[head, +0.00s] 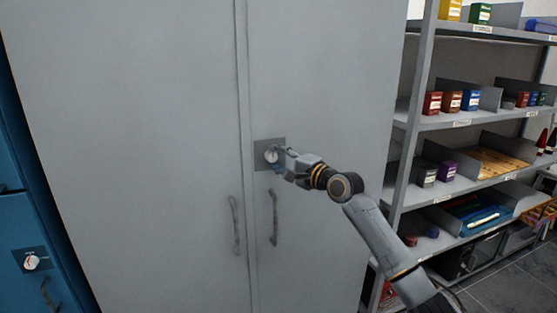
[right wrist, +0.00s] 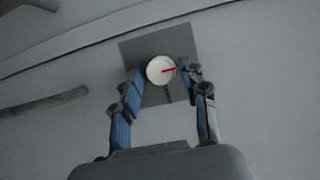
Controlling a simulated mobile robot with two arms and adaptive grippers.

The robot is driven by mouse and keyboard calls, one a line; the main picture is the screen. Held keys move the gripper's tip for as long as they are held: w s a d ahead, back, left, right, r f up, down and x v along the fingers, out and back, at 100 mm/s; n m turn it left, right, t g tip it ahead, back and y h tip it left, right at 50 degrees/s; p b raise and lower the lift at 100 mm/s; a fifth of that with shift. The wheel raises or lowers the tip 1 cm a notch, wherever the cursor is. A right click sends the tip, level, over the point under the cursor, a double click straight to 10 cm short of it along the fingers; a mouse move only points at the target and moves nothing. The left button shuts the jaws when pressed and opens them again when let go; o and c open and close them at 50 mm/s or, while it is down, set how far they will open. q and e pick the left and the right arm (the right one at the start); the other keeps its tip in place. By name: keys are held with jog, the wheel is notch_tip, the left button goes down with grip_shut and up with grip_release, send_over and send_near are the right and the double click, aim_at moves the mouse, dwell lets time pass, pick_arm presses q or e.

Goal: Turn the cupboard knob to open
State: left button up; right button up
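The grey cupboard (head: 140,120) has two tall doors that stand shut. Its knob (head: 271,155) is round and white on a dark square plate on the right door, above the handles. In the right wrist view the knob (right wrist: 160,70) shows a red mark pointing right. My right gripper (head: 284,158) reaches the knob from the right. In the right wrist view the fingers of my right gripper (right wrist: 160,80) stand apart on either side of the knob; I cannot tell whether they touch it. My left gripper is not in view.
Two vertical handles, a left one (head: 235,225) and a right one (head: 274,217), sit below the knob. A blue cabinet (head: 18,215) with its own knob (head: 31,262) stands at the left. Shelves (head: 462,122) with several small boxes stand at the right.

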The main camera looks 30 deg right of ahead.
jog(key=shift+s, duration=0.1)
jog(key=s+d, duration=0.2)
jog(key=s, duration=0.9)
jog(key=shift+s, duration=0.35)
